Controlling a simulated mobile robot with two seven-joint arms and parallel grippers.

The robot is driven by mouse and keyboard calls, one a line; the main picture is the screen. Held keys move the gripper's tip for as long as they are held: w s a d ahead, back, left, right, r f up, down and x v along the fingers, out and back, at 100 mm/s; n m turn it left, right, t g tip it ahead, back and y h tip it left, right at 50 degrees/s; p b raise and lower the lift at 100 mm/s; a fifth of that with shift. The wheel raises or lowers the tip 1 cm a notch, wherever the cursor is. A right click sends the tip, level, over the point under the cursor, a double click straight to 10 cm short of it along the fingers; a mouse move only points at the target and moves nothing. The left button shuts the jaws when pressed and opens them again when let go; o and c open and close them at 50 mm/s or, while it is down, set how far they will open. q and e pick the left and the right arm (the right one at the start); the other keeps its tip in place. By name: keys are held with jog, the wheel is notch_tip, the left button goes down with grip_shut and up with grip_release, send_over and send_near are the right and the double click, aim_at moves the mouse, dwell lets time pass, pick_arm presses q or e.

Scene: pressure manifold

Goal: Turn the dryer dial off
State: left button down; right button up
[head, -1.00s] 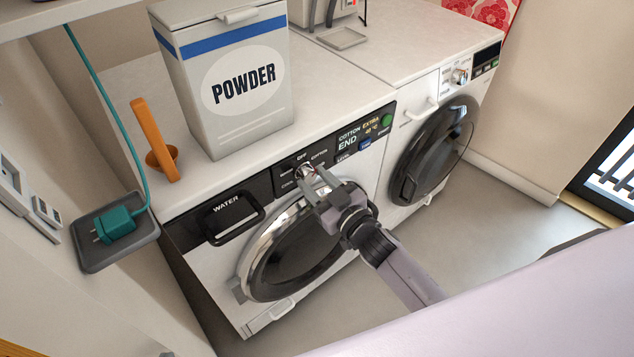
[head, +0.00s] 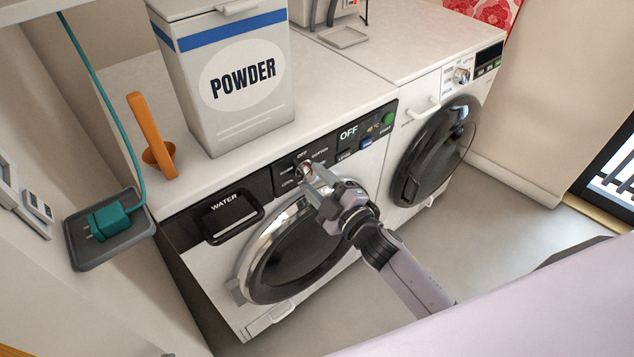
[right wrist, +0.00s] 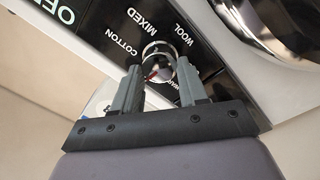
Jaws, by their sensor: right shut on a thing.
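The dryer dial (head: 305,168) is a small silvery round knob on the black control panel of the near machine, the dryer (head: 215,285). Labels ring it, with OFF above it. The panel display (head: 348,133) reads OFF. My right gripper (head: 313,175) is shut on the dial from the front. In the right wrist view the dial (right wrist: 158,57) sits between the two fingertips (right wrist: 159,75), and a small red mark shows on it. Fingers hide part of the dial, so I cannot tell exactly where it points. My left gripper is not in view.
A WATER drawer (head: 228,215) is left of the dial, a round door (head: 300,250) below. A second machine (head: 440,120) stands right. A teal plug (head: 110,220) lies on a grey tray.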

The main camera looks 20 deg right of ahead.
jog(key=shift+n, duration=0.3)
jog(key=o, duration=1.1)
jog(key=shift+c, duration=0.2)
jog(key=v, duration=0.7)
jog(key=shift+s, duration=0.1)
jog(key=s+d+f+m+g+h+p, duration=0.1)
jog(key=s+f+m+g+h+p, duration=0.1)
jog(key=s+m, duration=0.4)
jog(key=s+d+f+m+g+h+p, duration=0.1)
jog(key=s+f+m+g+p, duration=0.2)
jog(key=s, duration=0.7)
jog(key=m+g+p, duration=0.1)
jog(key=m+g, duration=0.1)
jog(key=m, duration=0.1)
jog(key=shift+s+f+m+h+p, duration=0.3)
jog(key=shift+m+h, duration=0.1)
